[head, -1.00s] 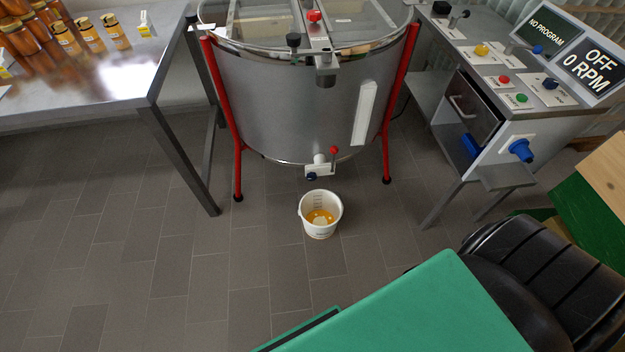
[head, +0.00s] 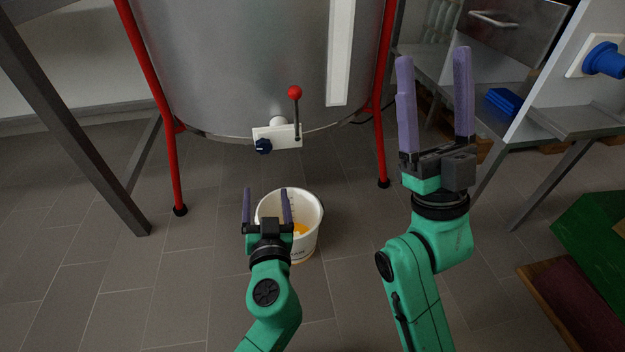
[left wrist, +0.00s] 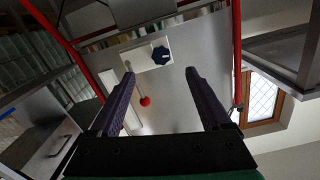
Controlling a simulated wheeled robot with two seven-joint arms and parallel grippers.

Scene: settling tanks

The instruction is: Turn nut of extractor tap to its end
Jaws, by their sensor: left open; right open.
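The extractor tap (head: 279,136) is a white block low on the front of the steel drum. Its dark blue nut (head: 263,146) is on the block's lower left, and a lever with a red ball (head: 295,93) rises on its right. The nut also shows in the left wrist view (left wrist: 161,55), beyond and between the fingertips. My left gripper (head: 266,191) is open and empty, below the nut and apart from it, in front of the bucket. My right gripper (head: 432,72) is open, raised and empty, to the right of the tap.
A white bucket (head: 315,222) with some amber liquid stands on the floor below the tap, partly hidden by my left gripper. Red legs (head: 160,100) flank the drum (head: 230,60). A steel bench with a blue knob (head: 604,59) is at the right. The floor at left is clear.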

